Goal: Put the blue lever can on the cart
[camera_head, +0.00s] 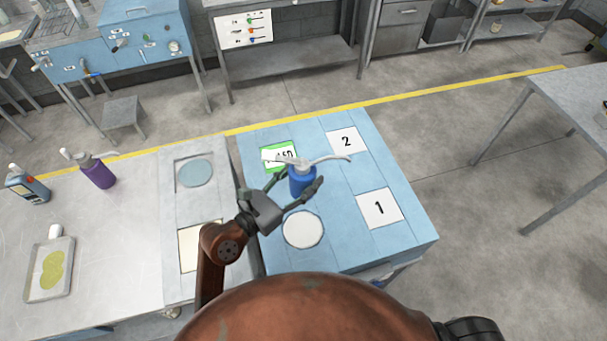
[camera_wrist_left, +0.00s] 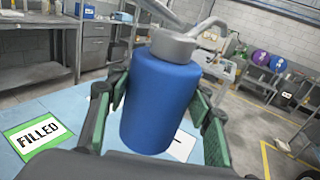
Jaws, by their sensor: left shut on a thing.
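The blue lever can (camera_head: 301,182) has a grey cap and a long pale lever and spout. My left gripper (camera_head: 297,185) is shut on it, with a finger on each side. The can looks upright over the blue cart top (camera_head: 350,245), and I cannot tell if its base touches. In the left wrist view the can (camera_wrist_left: 160,100) stands between the green-padded fingers (camera_wrist_left: 158,118). The cart top bears a green-framed FILLED label (camera_head: 279,155), panels marked 2 (camera_head: 346,141) and 1 (camera_head: 380,208), and a white disc (camera_head: 303,230). The can partly hides the FILLED label in the head view. My right gripper is not in view.
A grey worktop (camera_head: 120,240) adjoins the cart on the left. It holds a purple bottle (camera_head: 97,171), a dark blue container (camera_head: 25,185) and a tray (camera_head: 48,270) with a yellow patch. A grey table (camera_head: 575,110) stands at the right, with open floor between.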

